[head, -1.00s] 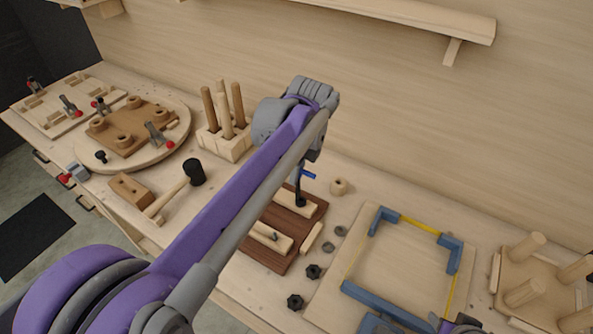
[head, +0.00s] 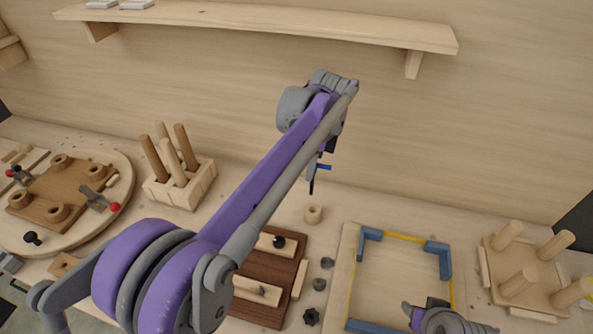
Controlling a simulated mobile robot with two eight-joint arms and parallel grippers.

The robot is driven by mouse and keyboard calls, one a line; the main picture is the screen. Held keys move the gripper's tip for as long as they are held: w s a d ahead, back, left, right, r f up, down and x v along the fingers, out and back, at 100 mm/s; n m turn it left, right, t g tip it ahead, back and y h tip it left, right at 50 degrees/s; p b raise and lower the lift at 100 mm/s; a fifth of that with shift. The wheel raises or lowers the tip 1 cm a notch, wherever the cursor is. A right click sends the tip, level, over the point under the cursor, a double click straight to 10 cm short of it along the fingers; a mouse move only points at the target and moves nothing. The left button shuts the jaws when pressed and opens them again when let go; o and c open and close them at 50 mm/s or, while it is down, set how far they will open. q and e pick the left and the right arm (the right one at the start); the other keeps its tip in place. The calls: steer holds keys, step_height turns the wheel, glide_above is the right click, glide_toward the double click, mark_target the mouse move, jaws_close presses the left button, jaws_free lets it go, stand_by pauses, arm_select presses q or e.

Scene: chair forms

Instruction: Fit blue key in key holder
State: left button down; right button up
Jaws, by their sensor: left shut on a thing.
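My left arm reaches up and across the middle of the head view. My left gripper (head: 313,181) hangs at its far end, above the back of the bench and clear of it. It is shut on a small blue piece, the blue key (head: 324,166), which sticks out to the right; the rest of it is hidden. A dark brown board (head: 262,310) with pale wooden blocks and a black knob lies below, partly behind my arm. I cannot tell whether it is the key holder. Part of my right arm's end (head: 445,319) shows at the bottom right; its fingers cannot be made out.
A pale board with a blue and yellow frame (head: 371,236) lies to the right, with a pegged board (head: 520,262) beyond. A block with upright pegs (head: 180,185) and a round board (head: 118,188) with clamps stand left. A shelf (head: 290,22) runs along the wall above.

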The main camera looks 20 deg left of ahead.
mark_target(313, 180)
arm_select(q)
steer(key=shift+w+d, duration=0.15)
arm_select(e)
steer(key=shift+a, duration=0.15)
steer(key=shift+s+f+b, duration=0.15)
steer(key=shift+f+b, duration=0.2)
steer(key=shift+f, duration=0.25)
steer(key=shift+s+f+b, duration=0.35)
steer(key=shift+f+b, duration=0.05)
steer(key=shift+f, duration=0.2)
steer(key=shift+s+f+b, duration=0.3)
steer(key=shift+f+b, duration=0.1)
steer(key=shift+f, duration=0.15)
arm_select(q)
steer(key=f, duration=0.5)
steer(key=shift+w+d, duration=0.15)
steer(key=shift+d, duration=0.05)
arm_select(e)
steer(key=shift+w, duration=0.1)
arm_select(q)
steer(key=shift+a, duration=0.15)
arm_select(e)
steer(key=shift+r, duration=0.1)
